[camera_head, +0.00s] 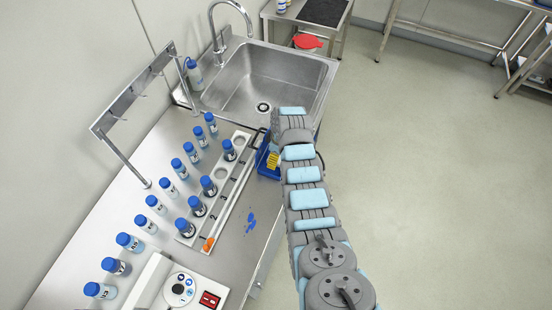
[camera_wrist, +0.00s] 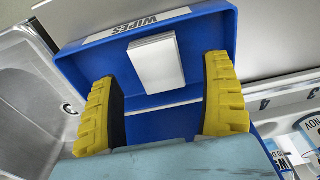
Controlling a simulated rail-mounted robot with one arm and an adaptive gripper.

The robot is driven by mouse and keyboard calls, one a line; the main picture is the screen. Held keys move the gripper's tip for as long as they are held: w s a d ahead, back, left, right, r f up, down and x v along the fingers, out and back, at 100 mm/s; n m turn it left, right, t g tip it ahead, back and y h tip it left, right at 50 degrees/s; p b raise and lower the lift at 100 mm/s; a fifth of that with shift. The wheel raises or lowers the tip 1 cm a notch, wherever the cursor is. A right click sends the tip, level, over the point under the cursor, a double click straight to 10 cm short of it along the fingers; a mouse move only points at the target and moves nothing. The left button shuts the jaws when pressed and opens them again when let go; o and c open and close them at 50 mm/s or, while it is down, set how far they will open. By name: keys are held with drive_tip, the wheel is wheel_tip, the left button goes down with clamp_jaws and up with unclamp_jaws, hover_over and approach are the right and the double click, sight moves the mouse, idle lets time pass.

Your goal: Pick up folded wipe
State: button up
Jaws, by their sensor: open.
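The folded wipe (camera_wrist: 157,62) is a white rectangular stack lying in a blue tray (camera_wrist: 80,65) marked WIPES, seen in the wrist view. My gripper (camera_wrist: 160,70) is open, with one yellow finger on each side of the wipe in the picture. I cannot tell how far above the tray floor the fingertips are. Nothing is held between them. In the head view the blue tray (camera_head: 264,170) stands at the counter's edge by the sink, and my gripper (camera_head: 273,160) is over it. The wipe is hidden there by my arm.
A steel sink (camera_head: 270,75) lies behind the tray. A white rack (camera_head: 232,188) with blue-capped bottles and an orange item (camera_head: 208,244) stands left of it. More bottles (camera_head: 130,242) line the counter. A blue patch (camera_head: 250,222) marks the counter. Floor at right is clear.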

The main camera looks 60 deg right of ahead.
drive_tip(key=shift+w+f, duration=0.15)
drive_tip(key=shift+f, duration=1)
drive_tip(key=c, duration=0.9)
